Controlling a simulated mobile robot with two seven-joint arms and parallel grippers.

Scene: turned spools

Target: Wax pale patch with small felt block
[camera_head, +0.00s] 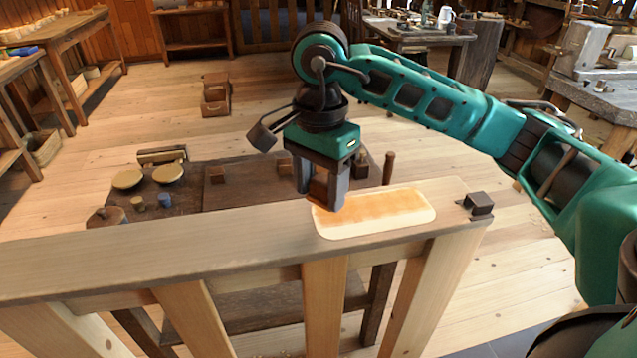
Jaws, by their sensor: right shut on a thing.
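The pale patch (405,226) is a rounded rectangle on the top of the wooden bench (150,255), near its right end. An amber band covers much of its upper middle, with paler wood along its front edge. My right gripper (322,197) points down at the patch's left end and is shut on a small brown block, likely the felt block (318,187). The fingers partly hide the block. Its underside seems at or very near the surface; I cannot tell if it touches. My left gripper is not in view.
A small dark block (479,203) sits at the bench's right end. Behind the bench, a lower dark table (240,193) holds round yellowish lids (127,179), a blue pot (165,200) and small brown blocks (217,174). The bench top left of the patch is clear.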

